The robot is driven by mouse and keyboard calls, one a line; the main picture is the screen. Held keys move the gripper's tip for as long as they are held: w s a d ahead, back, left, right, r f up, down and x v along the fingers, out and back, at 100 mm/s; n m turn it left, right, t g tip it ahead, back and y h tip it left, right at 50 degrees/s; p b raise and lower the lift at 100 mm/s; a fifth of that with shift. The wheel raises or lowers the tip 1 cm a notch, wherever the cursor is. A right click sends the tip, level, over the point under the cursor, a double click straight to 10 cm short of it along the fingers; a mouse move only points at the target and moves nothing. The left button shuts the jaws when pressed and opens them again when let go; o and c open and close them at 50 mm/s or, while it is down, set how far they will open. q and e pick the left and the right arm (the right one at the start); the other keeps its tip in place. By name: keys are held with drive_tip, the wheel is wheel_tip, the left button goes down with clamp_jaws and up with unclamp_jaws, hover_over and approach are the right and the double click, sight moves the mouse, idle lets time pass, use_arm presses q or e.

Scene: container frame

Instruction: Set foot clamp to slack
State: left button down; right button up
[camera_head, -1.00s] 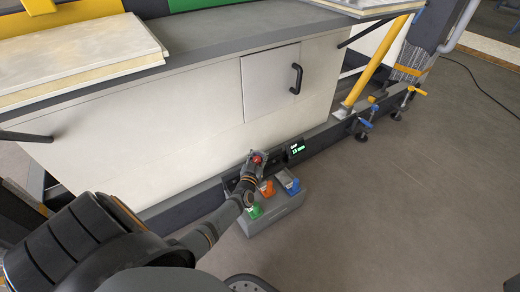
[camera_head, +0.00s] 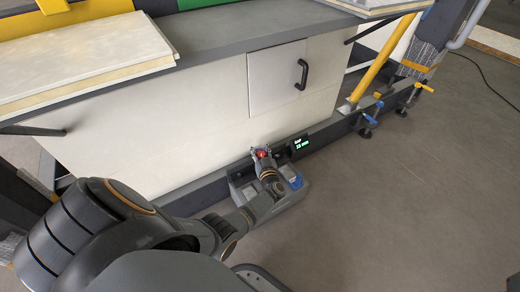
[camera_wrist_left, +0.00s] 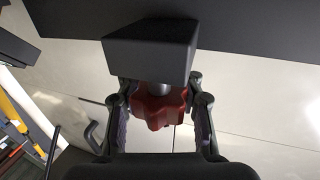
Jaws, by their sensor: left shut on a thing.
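A red lobed knob (camera_head: 262,154) sits low at the front of the bench frame, left of a small display. In the left wrist view, the knob (camera_wrist_left: 158,106) is under a dark block (camera_wrist_left: 150,50) on a short grey stem. My left gripper (camera_head: 261,151) is shut on the knob, with one finger on each side of it. The small black display (camera_head: 300,145) shows green text in two lines, too small to read surely; the lower line ends in "mm". My right gripper is not in view.
A grey floor box (camera_head: 284,205) stands below the knob; its blue pedal (camera_head: 295,182) shows, and my arm covers the rest. Blue (camera_head: 370,118) and orange (camera_head: 419,92) clamps sit on the rail at right.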

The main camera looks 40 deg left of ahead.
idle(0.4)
use_arm(q)
drive_tip(key=c, duration=1)
unclamp_jaws()
wheel_tip(320, 180, up, 10)
drive_tip(key=shift+r, duration=0.1)
